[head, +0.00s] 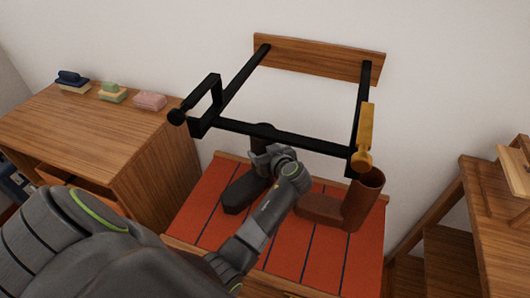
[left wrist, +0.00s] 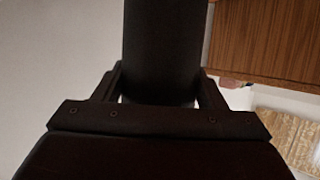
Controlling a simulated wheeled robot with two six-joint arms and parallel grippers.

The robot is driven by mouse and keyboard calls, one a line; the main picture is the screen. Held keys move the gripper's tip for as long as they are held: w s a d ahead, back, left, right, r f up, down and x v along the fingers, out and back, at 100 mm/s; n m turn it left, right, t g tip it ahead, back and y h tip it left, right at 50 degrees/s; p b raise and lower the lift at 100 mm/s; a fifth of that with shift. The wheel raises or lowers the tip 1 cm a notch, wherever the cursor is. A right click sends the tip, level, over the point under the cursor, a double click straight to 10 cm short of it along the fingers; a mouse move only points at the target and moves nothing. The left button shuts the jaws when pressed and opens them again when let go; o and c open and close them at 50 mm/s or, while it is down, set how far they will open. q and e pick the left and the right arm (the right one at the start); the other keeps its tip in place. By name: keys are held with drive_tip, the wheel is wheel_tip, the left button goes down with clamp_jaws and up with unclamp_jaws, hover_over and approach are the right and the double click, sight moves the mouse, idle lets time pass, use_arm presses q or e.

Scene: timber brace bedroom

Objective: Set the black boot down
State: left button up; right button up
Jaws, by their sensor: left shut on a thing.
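The black boot (head: 242,191) is upright over the left part of a red striped surface (head: 205,222), its toe toward the lower left. I cannot tell whether its sole touches the surface. My left gripper (head: 266,158) is shut on the boot's shaft, just under the black bar. The wrist and forearm hide part of the boot. In the left wrist view the dark shaft (left wrist: 162,45) stands between the two fingers of the left gripper (left wrist: 160,90). A brown boot (head: 362,202) stands on the right part of the red surface. My right gripper is not in view.
A black wall frame (head: 300,141) juts out above the boots from a wooden board (head: 318,58). A yellow piece (head: 364,135) hangs at its right corner. A wooden cabinet (head: 85,125) with small stacked items stands left; wooden furniture (head: 492,205) stands right.

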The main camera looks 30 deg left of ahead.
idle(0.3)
use_arm(q)
drive_tip(key=o, duration=1.6)
drive_tip(key=shift+o, duration=0.2)
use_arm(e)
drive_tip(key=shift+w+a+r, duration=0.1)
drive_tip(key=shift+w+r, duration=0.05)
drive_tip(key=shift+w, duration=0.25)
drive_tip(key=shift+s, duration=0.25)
